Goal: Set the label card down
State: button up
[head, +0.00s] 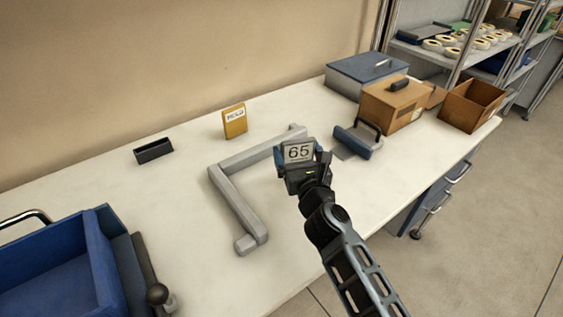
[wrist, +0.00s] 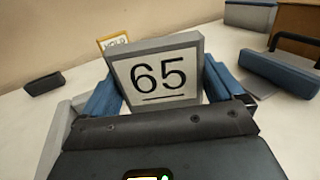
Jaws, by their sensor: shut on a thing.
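The label card (head: 299,151) is a grey-framed white card printed with an underlined 65. My gripper (head: 301,168) is shut on it, with blue fingers at its left and right sides. In the wrist view the card (wrist: 158,76) stands upright between the fingers of my gripper (wrist: 160,92) and faces the camera. In the head view it appears over the white table (head: 190,190), near the right part of a grey angled bar. Its lower edge is hidden by my gripper, so I cannot tell whether it touches the table.
The grey angled bar (head: 232,200) lies left of my gripper. A yellow card (head: 235,122) and a black slotted holder (head: 153,151) stand farther back. A blue-grey handled tool (head: 358,142) and a cardboard box (head: 392,107) are at right. A blue bin (head: 60,265) is front left.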

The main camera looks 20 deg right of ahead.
jog(key=shift+f+b, duration=1.95)
jog(key=shift+f, duration=0.05)
jog(key=shift+f, duration=0.15)
jog(key=o, duration=0.7)
jog(key=shift+c, duration=0.2)
jog(key=s, duration=0.8)
jog(key=s+a, duration=0.1)
jog(key=s, duration=0.3)
jog(key=shift+r, duration=0.2)
